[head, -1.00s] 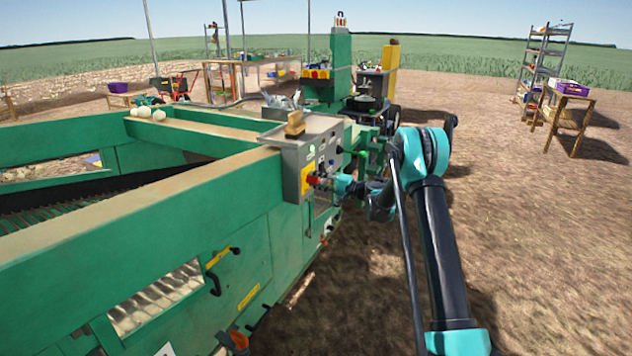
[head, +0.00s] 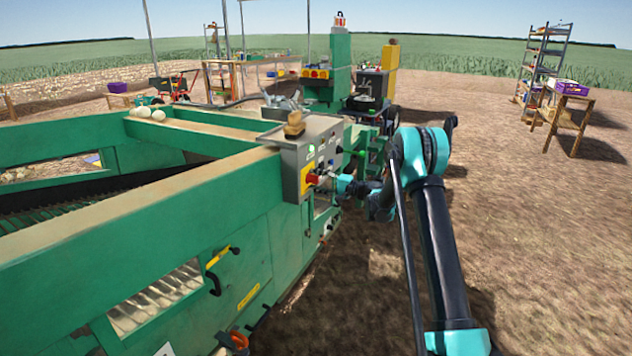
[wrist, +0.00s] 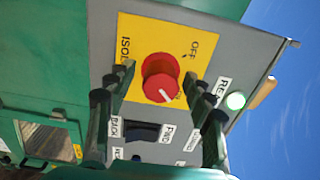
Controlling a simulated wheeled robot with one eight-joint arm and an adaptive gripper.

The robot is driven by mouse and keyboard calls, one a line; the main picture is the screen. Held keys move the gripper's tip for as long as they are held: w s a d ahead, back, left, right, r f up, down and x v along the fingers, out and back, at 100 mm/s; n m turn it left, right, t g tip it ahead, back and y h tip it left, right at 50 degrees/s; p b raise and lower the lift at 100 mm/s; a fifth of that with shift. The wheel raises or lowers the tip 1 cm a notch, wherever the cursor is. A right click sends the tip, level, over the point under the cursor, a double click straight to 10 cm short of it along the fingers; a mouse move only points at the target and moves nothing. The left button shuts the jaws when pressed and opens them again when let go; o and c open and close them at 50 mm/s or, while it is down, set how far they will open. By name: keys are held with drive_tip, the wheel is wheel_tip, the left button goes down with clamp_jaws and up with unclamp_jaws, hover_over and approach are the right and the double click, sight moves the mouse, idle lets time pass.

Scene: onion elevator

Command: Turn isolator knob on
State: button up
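The isolator knob (wrist: 160,77) is a round red knob on a yellow plate (wrist: 190,32) in the wrist view. A white mark on the knob points toward the bottom of that view. "OFF" is printed at the plate's upper right and "ISOL..." at its left, partly hidden. My gripper (wrist: 158,76) is open, with one finger on each side of the knob and small gaps visible. I cannot tell how deep the fingertips reach. In the head view the knob (head: 312,179) sits on the grey control box (head: 290,165), with my gripper (head: 328,180) just right of it.
A lit green lamp (wrist: 235,101) and a dark switch (wrist: 142,131) share the panel. A brush-like block (head: 294,124) lies on top of the box. The green machine (head: 130,230) fills the left. Bare soil (head: 540,230) is open to the right.

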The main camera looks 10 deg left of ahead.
drive_tip(key=v, duration=1.2)
drive_tip(key=shift+s+r, duration=0.1)
drive_tip(key=s+d+f+n+h, duration=0.1)
drive_tip(key=s+d+h, duration=0.4)
drive_tip(key=s, duration=1)
drive_tip(key=s+d+f+n+g+h, duration=0.1)
drive_tip(key=s+d+h, duration=0.5)
drive_tip(key=s, duration=1)
drive_tip(key=s+d+f+n+g+h, duration=0.1)
drive_tip(key=s+d+f+n+h, duration=0.1)
drive_tip(key=s+d+h, duration=0.4)
drive_tip(key=s+d+f, duration=0.1)
drive_tip(key=s+d, duration=0.3)
drive_tip(key=s, duration=0.6)
drive_tip(key=shift+s+d+f, duration=0.25)
drive_tip(key=shift+d, duration=0.15)
